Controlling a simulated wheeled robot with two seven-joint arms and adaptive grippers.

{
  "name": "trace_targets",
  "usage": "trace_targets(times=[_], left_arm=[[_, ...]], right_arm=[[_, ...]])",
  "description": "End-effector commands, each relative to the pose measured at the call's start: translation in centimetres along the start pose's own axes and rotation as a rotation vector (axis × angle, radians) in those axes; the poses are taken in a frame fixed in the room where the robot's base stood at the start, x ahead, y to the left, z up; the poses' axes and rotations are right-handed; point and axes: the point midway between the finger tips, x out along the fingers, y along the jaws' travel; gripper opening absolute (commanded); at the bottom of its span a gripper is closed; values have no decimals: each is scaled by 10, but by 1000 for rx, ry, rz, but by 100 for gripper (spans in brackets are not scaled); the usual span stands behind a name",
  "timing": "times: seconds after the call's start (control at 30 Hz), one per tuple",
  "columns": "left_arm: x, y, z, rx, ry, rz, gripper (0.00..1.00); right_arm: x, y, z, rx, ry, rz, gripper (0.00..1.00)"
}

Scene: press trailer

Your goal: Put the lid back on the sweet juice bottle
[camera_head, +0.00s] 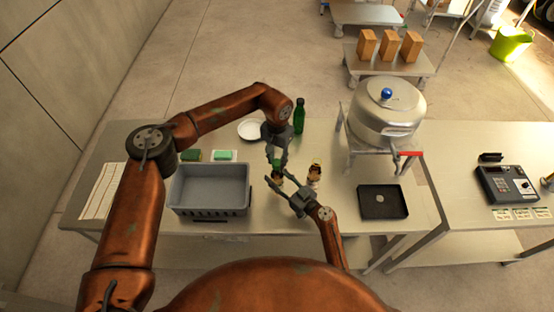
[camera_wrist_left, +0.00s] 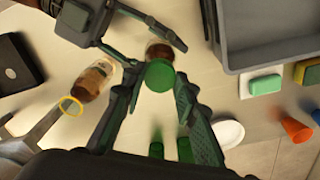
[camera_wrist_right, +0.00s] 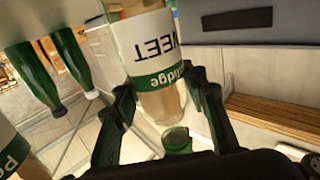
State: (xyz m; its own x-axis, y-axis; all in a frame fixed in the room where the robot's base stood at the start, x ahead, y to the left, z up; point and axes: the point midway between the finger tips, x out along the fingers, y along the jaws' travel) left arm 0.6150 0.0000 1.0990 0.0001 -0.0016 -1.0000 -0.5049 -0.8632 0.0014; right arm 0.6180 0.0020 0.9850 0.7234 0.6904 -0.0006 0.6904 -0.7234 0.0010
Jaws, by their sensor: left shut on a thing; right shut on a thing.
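The sweet juice bottle (camera_wrist_right: 160,60) has a white label with a green band, and its label reads upside down in the right wrist view. My right gripper (camera_head: 278,184) is shut on this bottle from the front side of the table. My left gripper (camera_wrist_left: 160,82) is shut on the green lid (camera_wrist_left: 160,75), which lies over the bottle's brown body (camera_wrist_left: 158,50) in the left wrist view. The lid also shows near the bottle's top end in the right wrist view (camera_wrist_right: 177,140). I cannot tell whether the lid touches the bottle.
A second bottle (camera_head: 314,174) with a yellow ring stands just right of my grippers. A green bottle (camera_head: 299,116) and a white plate (camera_head: 250,129) are behind. A grey bin (camera_head: 210,208) is left, a black tray (camera_head: 383,202) right, and a steel pot (camera_head: 386,110) back right.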

Motion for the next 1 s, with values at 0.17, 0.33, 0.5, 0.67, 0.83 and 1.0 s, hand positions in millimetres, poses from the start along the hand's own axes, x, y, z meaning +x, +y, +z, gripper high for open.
trace_targets(times=[0.17,0.33,0.5,0.67,0.83,1.0], left_arm=[[-1,-1,0,-3,1,-2,35],[0,-1,0,-3,1,-1,44],[0,0,0,-3,1,-1,44],[-4,0,0,-3,1,-1,44],[-23,0,-1,-2,3,-1,44],[-43,0,0,-3,1,0,44]], right_arm=[[-1,1,1,0,-1,2,0],[-1,1,1,-1,-1,1,0],[-1,1,1,-1,-1,1,0],[-1,0,1,-1,-1,1,0],[0,0,1,-1,-1,1,0],[0,0,1,-1,-1,1,0]])
